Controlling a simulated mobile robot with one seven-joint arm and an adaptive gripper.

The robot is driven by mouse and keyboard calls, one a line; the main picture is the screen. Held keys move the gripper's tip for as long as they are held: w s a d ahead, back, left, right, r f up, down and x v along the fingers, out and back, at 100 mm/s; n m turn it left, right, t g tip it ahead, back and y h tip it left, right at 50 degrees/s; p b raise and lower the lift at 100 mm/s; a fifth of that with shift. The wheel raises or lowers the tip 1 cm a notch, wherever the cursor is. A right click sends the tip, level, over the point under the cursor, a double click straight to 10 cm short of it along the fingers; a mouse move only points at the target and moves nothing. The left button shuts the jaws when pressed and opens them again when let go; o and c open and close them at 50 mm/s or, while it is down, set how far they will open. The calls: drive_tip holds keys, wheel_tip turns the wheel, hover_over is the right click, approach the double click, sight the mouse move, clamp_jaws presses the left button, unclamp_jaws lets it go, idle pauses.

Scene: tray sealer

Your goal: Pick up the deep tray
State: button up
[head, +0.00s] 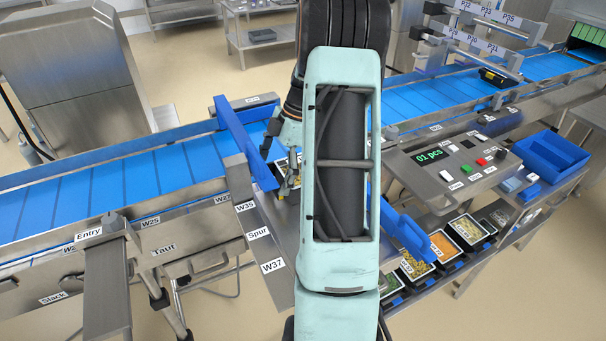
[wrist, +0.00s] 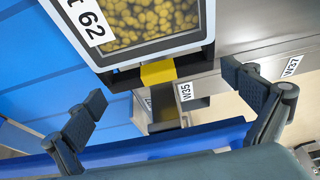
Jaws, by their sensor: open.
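A tray with a pale rim (wrist: 150,56) and round yellow food in it is at the top of the wrist view. It has a white label ending in "62" and is cut off by the frame, so I cannot tell its depth. A yellow block (wrist: 158,72) sits at its near edge. My gripper (wrist: 164,87) is open and empty, its two fingers apart, just short of the tray's near side. In the head view my gripper (head: 282,161) is beside the blue conveyor, and my arm hides most of the tray there.
A blue guide bar (head: 245,142) stands beside my gripper. The blue conveyor (head: 90,190) runs past. A control panel (head: 455,165) reading "01 pcs" is at the right, with a blue bin (head: 550,157) beyond it. Several food trays, one orange (head: 443,246), stand lower right.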

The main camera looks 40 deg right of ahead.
drive_tip(key=shift+x, duration=0.8)
drive_tip(key=shift+c, duration=0.4)
drive_tip(key=c, duration=1.7)
drive_tip(key=shift+r, duration=0.15)
